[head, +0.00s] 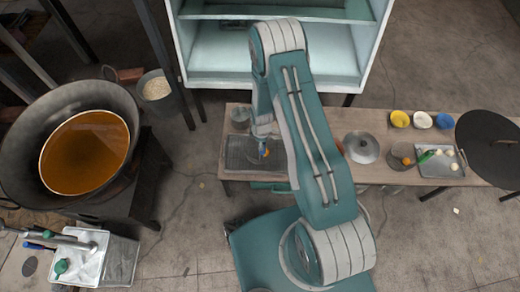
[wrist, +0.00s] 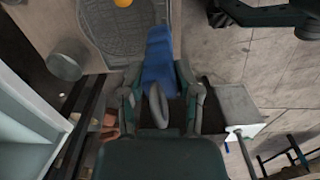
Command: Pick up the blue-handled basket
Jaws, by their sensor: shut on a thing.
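The blue handle (wrist: 159,62) of the basket lies between the two fingers of my gripper (wrist: 160,100) in the wrist view, and the gripper is shut on it. A dark grey mesh surface (wrist: 112,40) lies beyond the handle, with an orange round thing (wrist: 123,2) at the picture's top edge. In the head view my gripper (head: 264,134) points down over the right part of a dark tray-like shape (head: 240,153) on the bench. A small blue and orange spot shows just under the gripper. My arm hides part of this area, and I cannot tell whether the basket is lifted.
The wooden bench (head: 398,176) carries a metal lid (head: 361,147), several small bowls and a tray (head: 440,163) at right. A jar (head: 240,117) stands behind the gripper. A shelf unit (head: 275,60) stands behind the bench. A large pan of brown liquid (head: 85,152) is at left.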

